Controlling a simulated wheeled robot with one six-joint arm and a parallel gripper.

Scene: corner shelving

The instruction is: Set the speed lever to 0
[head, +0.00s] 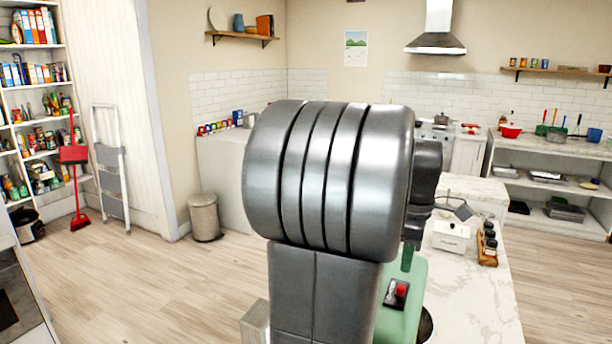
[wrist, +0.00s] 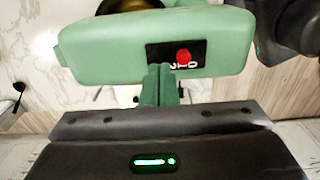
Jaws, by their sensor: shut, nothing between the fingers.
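The green stand mixer (head: 402,325) stands on the marble counter, mostly hidden behind my arm in the head view. Its speed lever has a red knob (head: 401,290) on a dark panel. In the wrist view the mixer's green head (wrist: 105,48) lies across the top, with the red knob (wrist: 183,57) on the black panel (wrist: 160,58) among white marks. The marks are partly covered, and I cannot tell the lever's setting. My gripper (wrist: 163,70) is shut and empty, its narrow greenish fingertips over the panel's lower left, just left of the knob. I cannot tell whether they touch it.
A white box (head: 450,236) and a rack of dark jars (head: 488,245) stand on the counter beyond the mixer. A gold-coloured bowl (wrist: 130,5) shows at the wrist view's top edge. The counter (head: 470,308) right of the mixer is clear.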

